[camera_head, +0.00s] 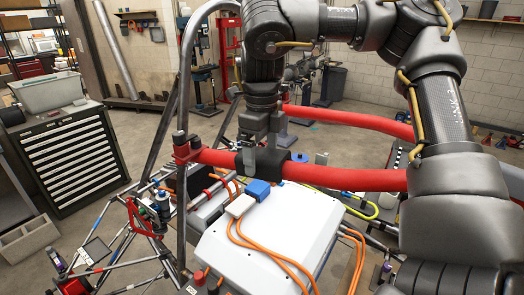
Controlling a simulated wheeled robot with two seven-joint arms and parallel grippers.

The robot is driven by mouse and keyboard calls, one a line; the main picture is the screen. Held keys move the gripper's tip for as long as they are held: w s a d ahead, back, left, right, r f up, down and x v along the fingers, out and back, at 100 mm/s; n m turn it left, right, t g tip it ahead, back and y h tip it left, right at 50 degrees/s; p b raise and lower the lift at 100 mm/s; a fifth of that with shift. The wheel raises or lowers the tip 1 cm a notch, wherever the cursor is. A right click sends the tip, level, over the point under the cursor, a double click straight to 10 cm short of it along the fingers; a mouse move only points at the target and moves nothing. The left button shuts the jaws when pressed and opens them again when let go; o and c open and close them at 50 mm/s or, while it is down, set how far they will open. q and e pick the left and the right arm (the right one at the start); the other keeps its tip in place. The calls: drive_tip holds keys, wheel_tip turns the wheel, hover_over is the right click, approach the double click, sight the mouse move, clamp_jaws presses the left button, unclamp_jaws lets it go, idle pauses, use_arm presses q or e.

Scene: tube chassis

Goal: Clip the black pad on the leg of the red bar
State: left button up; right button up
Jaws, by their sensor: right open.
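The red bar (345,179) runs across the middle of the head view, from a red clamp on the grey tube frame toward the right. The black pad (272,162) is on this bar, around its left part; I cannot tell whether it is fully clipped. My right gripper (262,148) comes down from above at the pad. It is open, with one grey finger in front of the pad's left part. The other finger is partly hidden behind it, and contact with the pad is unclear. My left gripper is not in view.
A second red bar (350,120) runs behind. A white box (268,245) with orange cables and a blue connector (257,189) lies below the bar. Grey chassis tubes (184,90) rise at the left. A drawer cabinet (70,155) stands further left, with open floor between.

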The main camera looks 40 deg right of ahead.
drive_tip(key=shift+r, duration=0.1)
wheel_tip(320, 180, up, 11)
drive_tip(key=shift+f+p, duration=0.2)
drive_tip(key=shift+p, duration=0.25)
